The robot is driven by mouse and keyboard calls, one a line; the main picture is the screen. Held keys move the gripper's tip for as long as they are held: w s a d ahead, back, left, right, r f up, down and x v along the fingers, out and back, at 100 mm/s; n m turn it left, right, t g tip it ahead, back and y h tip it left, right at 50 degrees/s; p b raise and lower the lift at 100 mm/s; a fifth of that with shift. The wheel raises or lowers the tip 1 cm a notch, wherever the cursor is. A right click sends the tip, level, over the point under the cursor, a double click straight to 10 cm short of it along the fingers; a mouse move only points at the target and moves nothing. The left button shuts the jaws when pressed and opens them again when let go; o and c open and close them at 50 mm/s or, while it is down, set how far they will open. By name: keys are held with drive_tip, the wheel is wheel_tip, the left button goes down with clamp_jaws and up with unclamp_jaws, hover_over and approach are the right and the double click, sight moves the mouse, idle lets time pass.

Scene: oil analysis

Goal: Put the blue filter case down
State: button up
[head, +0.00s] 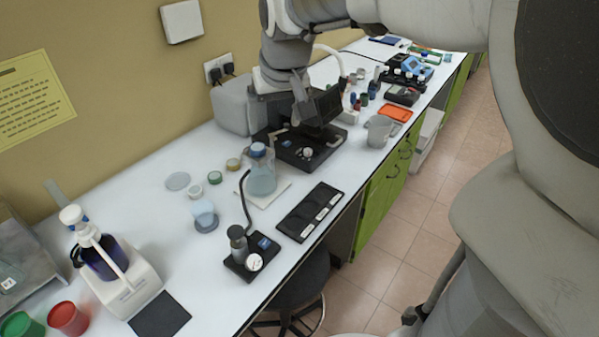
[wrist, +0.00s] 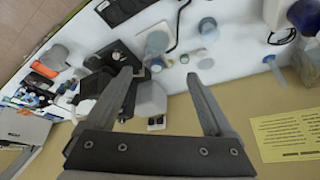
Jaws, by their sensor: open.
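A small pale-blue round container (head: 205,218), which looks like the blue filter case, stands on the white bench left of the flask. It also shows in the wrist view (wrist: 208,32), beyond the fingertips and apart from them. My gripper (head: 322,108) is raised over the back of the bench, near a black device. In the wrist view my gripper (wrist: 158,75) has its two fingers spread wide with nothing between them.
A black tray (head: 310,212), a black stand (head: 252,258) and a grey mug (head: 379,131) occupy the front edge. Bare bench (head: 150,215) shows left of the pale-blue container.

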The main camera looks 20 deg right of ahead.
drive_tip(key=s+f, duration=0.2)
drive_tip(key=s, duration=1.8)
drive_tip(key=shift+t, duration=0.3)
